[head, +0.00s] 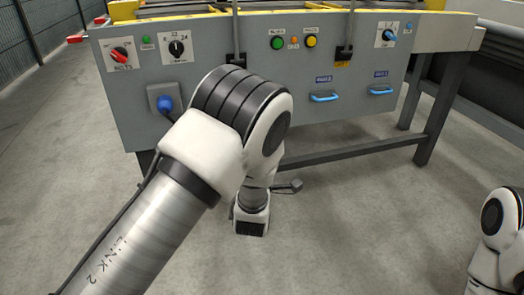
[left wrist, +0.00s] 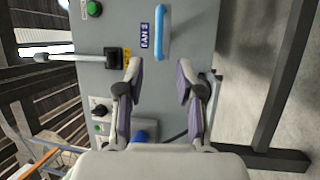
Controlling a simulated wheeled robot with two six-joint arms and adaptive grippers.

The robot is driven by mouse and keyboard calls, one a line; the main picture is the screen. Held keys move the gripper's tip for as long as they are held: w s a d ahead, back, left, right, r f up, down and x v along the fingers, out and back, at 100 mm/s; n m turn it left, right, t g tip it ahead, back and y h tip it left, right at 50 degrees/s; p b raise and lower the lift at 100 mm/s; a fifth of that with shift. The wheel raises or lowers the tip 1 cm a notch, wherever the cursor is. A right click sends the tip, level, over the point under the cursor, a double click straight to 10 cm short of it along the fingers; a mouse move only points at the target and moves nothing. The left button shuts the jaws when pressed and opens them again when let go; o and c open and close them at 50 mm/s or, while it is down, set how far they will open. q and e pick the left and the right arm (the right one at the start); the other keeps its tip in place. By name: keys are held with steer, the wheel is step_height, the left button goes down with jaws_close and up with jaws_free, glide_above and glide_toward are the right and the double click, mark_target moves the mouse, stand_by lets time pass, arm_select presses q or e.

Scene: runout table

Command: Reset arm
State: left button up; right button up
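My left arm reaches across the middle of the head view in front of the grey control panel (head: 225,105). Its gripper cannot be made out there behind the arm links. In the left wrist view my left gripper (left wrist: 158,76) is open, with its two fingers apart and nothing between them. The panel (left wrist: 190,40) lies beyond the fingers, with a blue handle (left wrist: 161,32) past their tips. Part of my right arm shows at the right edge of the head view; its gripper is outside the frame.
The panel carries a red knob (head: 121,55), a black dial (head: 177,47), a green button (head: 278,43), a yellow button (head: 311,41), two blue handles (head: 324,98) (head: 381,92) and a blue plug (head: 165,104). Table legs (head: 437,105) stand right. Bare floor (head: 370,220) lies in front.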

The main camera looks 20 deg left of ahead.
arm_select(q)
steer(key=shift+s, duration=0.5)
steer(key=s+a+f+m+g+p, duration=0.2)
steer(key=s+a+f+g+p, duration=0.25)
steer(key=s+f, duration=0.35)
steer(key=s+a+f+m+g+p, duration=0.1)
steer(key=s+a+f+g+p, duration=0.4)
steer(key=s+f, duration=0.3)
steer(key=s+d+f+m+g+h+p, duration=0.1)
steer(key=s+f+m+g, duration=0.15)
steer(key=s+m, duration=0.4)
steer(key=s+d+f+m+g+h, duration=0.2)
steer(key=s+m+g, duration=0.2)
steer(key=s, duration=0.6)
steer(key=s+d+f+m+g+h+p, duration=0.1)
steer(key=s+f+m+g, duration=0.1)
steer(key=s+m+g, duration=0.45)
step_height(320, 180, up, 38)
steer(key=n+t+p, duration=0.1)
steer(key=t+p, duration=0.2)
steer(key=p, duration=3.5)
steer(key=shift+s, duration=0.45)
